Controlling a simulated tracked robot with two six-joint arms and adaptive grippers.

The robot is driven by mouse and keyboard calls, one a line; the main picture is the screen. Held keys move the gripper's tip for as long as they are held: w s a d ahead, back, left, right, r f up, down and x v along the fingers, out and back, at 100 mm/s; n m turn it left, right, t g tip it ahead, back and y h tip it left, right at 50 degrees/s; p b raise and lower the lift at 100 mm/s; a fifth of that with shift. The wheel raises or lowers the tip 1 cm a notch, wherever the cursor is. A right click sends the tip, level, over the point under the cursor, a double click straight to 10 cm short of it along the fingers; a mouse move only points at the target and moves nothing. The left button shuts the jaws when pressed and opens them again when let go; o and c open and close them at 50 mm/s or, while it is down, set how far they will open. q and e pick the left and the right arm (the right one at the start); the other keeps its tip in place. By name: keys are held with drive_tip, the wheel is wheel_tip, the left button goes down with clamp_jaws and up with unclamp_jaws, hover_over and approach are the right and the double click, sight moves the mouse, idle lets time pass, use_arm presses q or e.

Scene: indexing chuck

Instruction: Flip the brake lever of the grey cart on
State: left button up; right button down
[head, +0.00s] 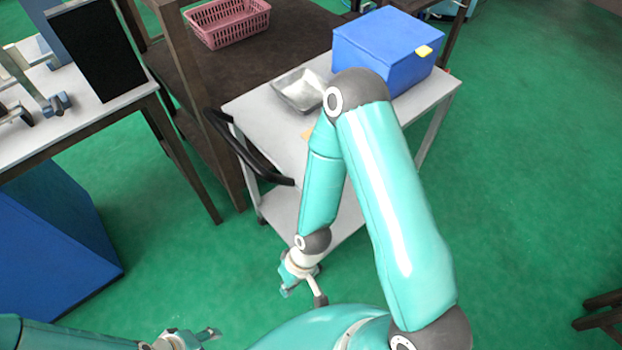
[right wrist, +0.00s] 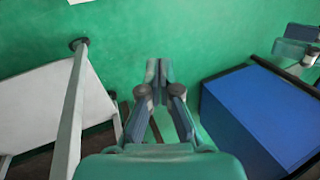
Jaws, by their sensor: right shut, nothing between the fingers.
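The grey cart (head: 252,115) stands in the upper middle of the head view, its black handle (head: 250,150) at its left end. Its pale lower shelf (right wrist: 40,105) and a leg (right wrist: 72,105) appear at the left of the right wrist view. I cannot pick out the brake lever in either view. My right gripper (head: 303,282) hangs beside the cart's near end, below the upper tray. In the right wrist view its fingers (right wrist: 159,72) are together and empty, over green floor. My left gripper (head: 195,337) is at the bottom edge, partly cut off.
A blue box (head: 385,50) and a metal tray (head: 301,90) sit on the cart. A dark wooden table with a pink basket (head: 228,20) stands behind it. A blue cabinet (head: 60,235) is at the left, under a light table (head: 85,105).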

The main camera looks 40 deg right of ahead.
wheel_tip(320, 180, up, 9)
drive_tip(key=s+a+n+g+h+p, duration=0.2)
drive_tip(key=n+g+h, duration=0.2)
drive_tip(key=n, duration=0.8)
drive_tip(key=w+d+r+n+t+h, duration=0.1)
drive_tip(key=w+r+n+t+h, duration=0.2)
drive_tip(key=r, duration=0.7)
drive_tip(key=w+d+r+n+t+h, duration=0.2)
drive_tip(key=w+r+n+h, duration=0.3)
drive_tip(key=r+h, duration=0.3)
wheel_tip(320, 180, up, 3)
drive_tip(key=shift+r+n+t+p, duration=0.2)
drive_tip(key=shift+n+t+p, duration=0.2)
drive_tip(key=shift+n+t, duration=0.25)
drive_tip(key=shift+d, duration=0.2)
drive_tip(key=d+r+p+x, duration=0.1)
drive_tip(key=r+p+x, duration=0.1)
drive_tip(key=x, duration=1)
drive_tip(key=shift+w+d, duration=0.35)
drive_tip(key=shift+d, duration=0.1)
